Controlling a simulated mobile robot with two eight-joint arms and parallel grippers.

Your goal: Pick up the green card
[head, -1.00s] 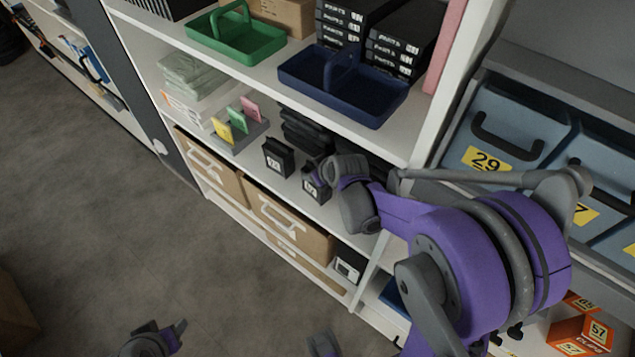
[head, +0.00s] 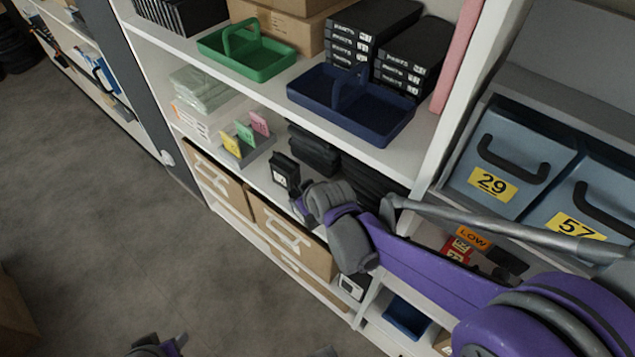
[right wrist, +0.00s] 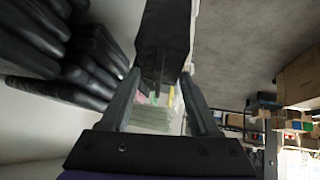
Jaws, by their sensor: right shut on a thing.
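The green card (head: 244,133) stands in a small grey holder (head: 254,151) on the middle shelf, between a yellow card (head: 230,143) and a pink card (head: 260,123). My right gripper (head: 299,207) is at the front of that shelf, to the right of the holder and apart from the green card. Bits of green and yellow show blurred between the fingers. A grey and purple part of mine, perhaps the left gripper (head: 157,348), is cut off at the bottom edge; its jaws are hidden.
Black folded items (head: 314,150) lie behind. A blue caddy (head: 350,108) and a green caddy (head: 245,52) are on the shelf above. Cardboard boxes (head: 290,235) fill the shelf below. Open floor lies left.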

